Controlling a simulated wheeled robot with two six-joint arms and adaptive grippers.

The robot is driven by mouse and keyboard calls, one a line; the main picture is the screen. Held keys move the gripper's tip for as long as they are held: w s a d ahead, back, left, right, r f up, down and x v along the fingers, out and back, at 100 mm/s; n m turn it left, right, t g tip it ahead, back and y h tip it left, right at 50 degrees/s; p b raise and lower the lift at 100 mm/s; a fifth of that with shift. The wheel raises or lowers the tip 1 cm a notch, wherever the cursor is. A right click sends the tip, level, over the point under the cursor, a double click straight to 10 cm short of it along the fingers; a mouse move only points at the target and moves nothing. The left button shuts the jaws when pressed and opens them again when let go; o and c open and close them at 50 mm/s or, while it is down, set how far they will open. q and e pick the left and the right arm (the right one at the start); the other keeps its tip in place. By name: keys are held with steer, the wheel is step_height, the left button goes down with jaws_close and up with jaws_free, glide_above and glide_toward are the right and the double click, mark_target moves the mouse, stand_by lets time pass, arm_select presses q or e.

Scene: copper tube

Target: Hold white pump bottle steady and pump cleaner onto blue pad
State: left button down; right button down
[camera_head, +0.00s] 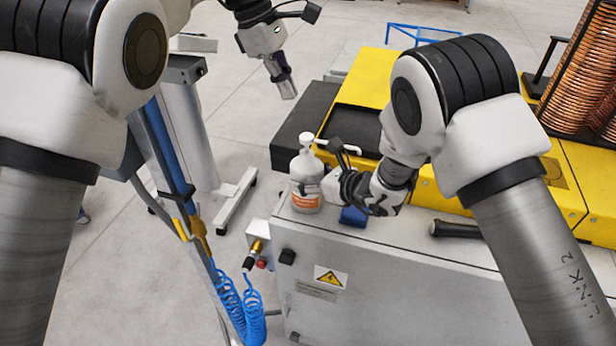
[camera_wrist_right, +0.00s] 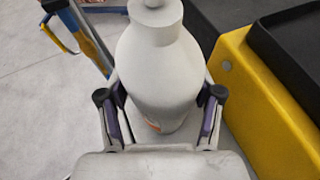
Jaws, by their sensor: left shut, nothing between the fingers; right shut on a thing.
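My right gripper (camera_head: 318,189) is shut on the bottle from the right. In the right wrist view the bottle (camera_wrist_right: 160,75) sits between both fingers (camera_wrist_right: 162,112). The blue pad (camera_head: 353,216) lies on the cabinet just right of the bottle, partly hidden by my right gripper. My left gripper (camera_head: 287,90) is shut and empty, raised above and apart from the bottle.
A yellow machine (camera_head: 372,75) with a black recessed tray stands behind the cabinet. A black-handled tool (camera_head: 456,229) lies at the right of the cabinet top. A blue coiled hose (camera_head: 240,300) hangs at the left. Copper coils (camera_head: 585,75) stand at the far right.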

steer(key=shift+f, duration=0.1)
arm_select(q)
steer(key=shift+s+d+f+m+g, duration=0.15)
steer(key=shift+d+f+m, duration=0.7)
steer(key=shift+m, duration=5.15)
steer(key=shift+d+f+m+g, duration=0.2)
steer(key=shift+f+m, duration=1.1)
steer(key=shift+m, duration=4.7)
steer(key=shift+s+d+f+m+g, duration=0.1)
steer(key=shift+d+f+m, duration=0.8)
steer(key=shift+m, duration=5.1)
arm_select(e)
steer(key=shift+s, duration=0.1)
arm_select(q)
steer(key=shift+a+f, duration=0.25)
steer(key=shift+f, duration=0.05)
